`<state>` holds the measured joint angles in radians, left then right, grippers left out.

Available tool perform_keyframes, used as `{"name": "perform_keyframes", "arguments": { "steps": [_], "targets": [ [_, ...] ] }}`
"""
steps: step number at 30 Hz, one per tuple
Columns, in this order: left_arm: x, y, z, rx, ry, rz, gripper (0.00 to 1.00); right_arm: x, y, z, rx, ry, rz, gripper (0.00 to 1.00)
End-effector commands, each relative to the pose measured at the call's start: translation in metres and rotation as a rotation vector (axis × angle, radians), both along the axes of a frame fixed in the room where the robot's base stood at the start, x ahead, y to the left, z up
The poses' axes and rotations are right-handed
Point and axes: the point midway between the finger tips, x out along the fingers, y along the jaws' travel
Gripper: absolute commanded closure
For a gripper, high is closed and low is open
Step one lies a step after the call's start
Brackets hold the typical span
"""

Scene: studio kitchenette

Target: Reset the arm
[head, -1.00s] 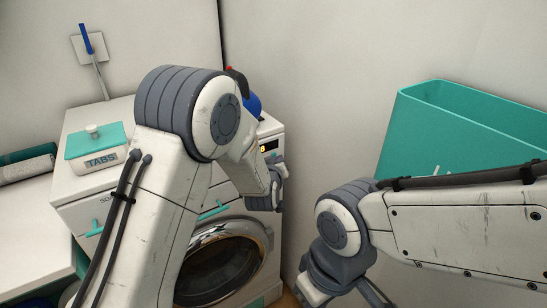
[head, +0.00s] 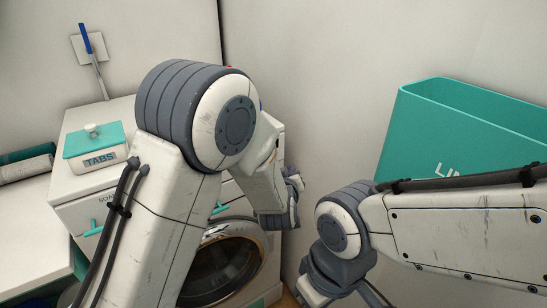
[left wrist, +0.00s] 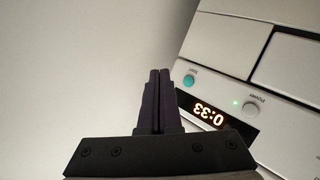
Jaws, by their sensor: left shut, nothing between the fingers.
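My left arm comes in from the left in the head view and bends at a large elbow joint in front of the washing machine (head: 212,262). In the left wrist view my left gripper (left wrist: 158,75) is shut, its two dark fingers together with nothing between them. It points along a pale wall, beside the machine's panel with a lit display (left wrist: 208,115). In the head view the left fingers are hidden behind the arm. My right arm comes in from the right; its gripper is outside the frame.
A white box with a teal lid marked TABS (head: 98,148) stands on the machine. A teal bin (head: 470,130) stands at the right behind my right arm. Rolled towels (head: 28,165) lie at the far left.

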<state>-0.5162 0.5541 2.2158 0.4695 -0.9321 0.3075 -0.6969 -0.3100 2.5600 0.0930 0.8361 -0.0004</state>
Motion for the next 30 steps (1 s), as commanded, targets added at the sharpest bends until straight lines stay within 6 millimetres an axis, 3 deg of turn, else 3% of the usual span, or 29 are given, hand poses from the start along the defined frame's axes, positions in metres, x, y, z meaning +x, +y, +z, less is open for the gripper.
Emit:
{"name": "perform_keyframes", "arguments": {
  "steps": [11, 16, 20, 23, 26, 30],
  "targets": [
    [-0.003, -0.002, 0.001, 0.0, 0.005, -0.004, 1.0, 0.0, 0.0, 0.0, 0.0, 0.0, 0.0, 1.0],
    [-0.027, -0.019, 0.009, 0.029, 0.108, -0.095, 1.0, 0.0, 0.0, 0.006, 0.0, 0.0, 0.0, 1.0],
    [-0.078, -0.039, 0.016, 0.103, 0.287, -0.254, 1.0, 0.0, 0.0, 0.013, 0.0, 0.0, 0.0, 1.0],
    [-0.132, -0.045, 0.021, 0.19, 0.436, -0.397, 1.0, 0.0, 0.0, 0.018, 0.0, 0.0, 0.0, 1.0],
    [-0.19, -0.039, 0.026, 0.289, 0.579, -0.535, 1.0, 0.0, 0.0, 0.024, 0.0, 0.0, 0.0, 1.0],
    [-0.27, -0.01, 0.033, 0.451, 0.767, -0.699, 1.0, 0.0, 0.0, 0.031, 0.0, 0.0, 0.0, 1.0]
  ]
}}
